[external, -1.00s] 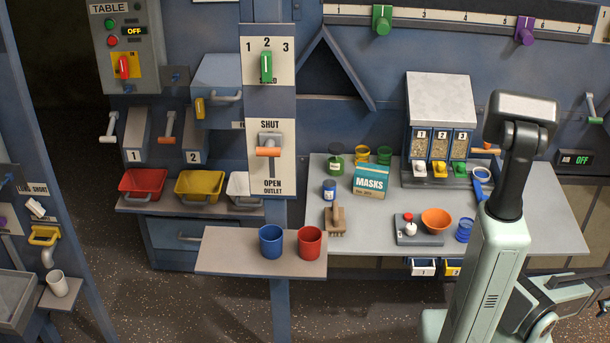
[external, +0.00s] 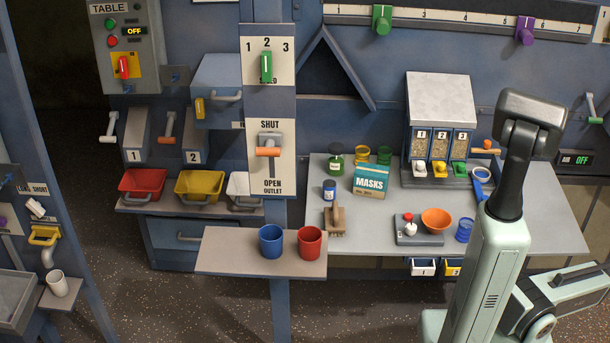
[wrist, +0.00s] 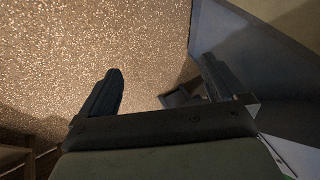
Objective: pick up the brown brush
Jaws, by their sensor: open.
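The brown brush (external: 335,221) stands on the grey workbench (external: 375,205) in the external view, near its front left corner, below a small blue jar and left of the scale. My gripper (wrist: 162,88) shows in the wrist view with its two dark fingers spread apart and nothing between them. It points at a speckled brown floor, away from the brush. In the external view my gripper is out of sight; only my arm shows at the right. The brush is not in the wrist view.
A masks box (external: 369,182), an orange bowl (external: 436,220) and a small scale (external: 418,236) share the bench. A front shelf (external: 225,252) holds a blue cup (external: 271,242) and a red cup (external: 310,242). A dark panel (wrist: 255,60) is beside my gripper.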

